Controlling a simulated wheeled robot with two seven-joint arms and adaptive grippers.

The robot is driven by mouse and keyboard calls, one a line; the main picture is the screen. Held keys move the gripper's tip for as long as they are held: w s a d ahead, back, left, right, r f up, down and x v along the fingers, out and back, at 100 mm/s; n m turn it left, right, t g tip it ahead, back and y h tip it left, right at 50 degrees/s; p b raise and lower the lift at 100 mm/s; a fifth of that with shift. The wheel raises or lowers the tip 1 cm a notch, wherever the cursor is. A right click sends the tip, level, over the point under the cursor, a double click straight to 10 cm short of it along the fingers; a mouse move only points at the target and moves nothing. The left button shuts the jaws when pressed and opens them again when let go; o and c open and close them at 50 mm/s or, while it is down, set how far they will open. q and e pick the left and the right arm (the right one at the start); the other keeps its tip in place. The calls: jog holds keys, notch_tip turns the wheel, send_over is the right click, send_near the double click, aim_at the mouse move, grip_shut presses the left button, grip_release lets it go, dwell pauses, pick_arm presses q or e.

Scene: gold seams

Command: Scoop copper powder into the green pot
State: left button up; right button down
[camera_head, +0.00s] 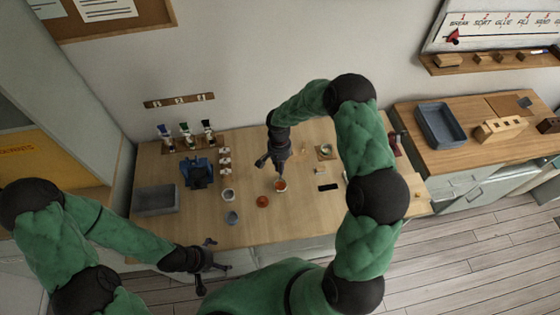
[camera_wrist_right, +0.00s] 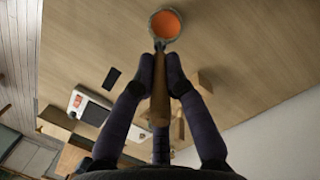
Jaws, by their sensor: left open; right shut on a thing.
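My right gripper (camera_head: 272,163) is above the middle of the worktable, shut on a slim wooden handle (camera_wrist_right: 160,95) that shows between its fingers in the right wrist view. Beyond the handle's tip is a round, grey-rimmed vessel with orange copper-coloured contents (camera_wrist_right: 165,24); I cannot tell whether it is the tool's bowl or a pot behind it. In the head view a small pale-rimmed pot with orange contents (camera_head: 280,185) is just below this gripper. A small round thing with green on it (camera_head: 326,151), possibly the green pot, is to the right. My left gripper (camera_head: 207,264) is open and empty near the front edge.
A reddish-brown round dish (camera_head: 262,201), a white cup (camera_head: 228,195) and a grey-blue cup (camera_head: 232,217) stand nearby. A blue device (camera_head: 197,172), a grey tray (camera_head: 155,200) and several bottles are left. A black flat thing (camera_head: 327,188) lies right.

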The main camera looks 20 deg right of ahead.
jog(key=shift+f+b, duration=1.05)
jog(key=shift+f, duration=1.3)
jog(key=shift+f+b, duration=1)
jog(key=shift+f, duration=0.05)
jog(key=shift+f+b, duration=0.3)
jog(key=shift+b, duration=0.05)
jog(key=shift+r, duration=0.1)
jog(key=shift+r+p, duration=1.7)
jog(key=shift+r, duration=1.75)
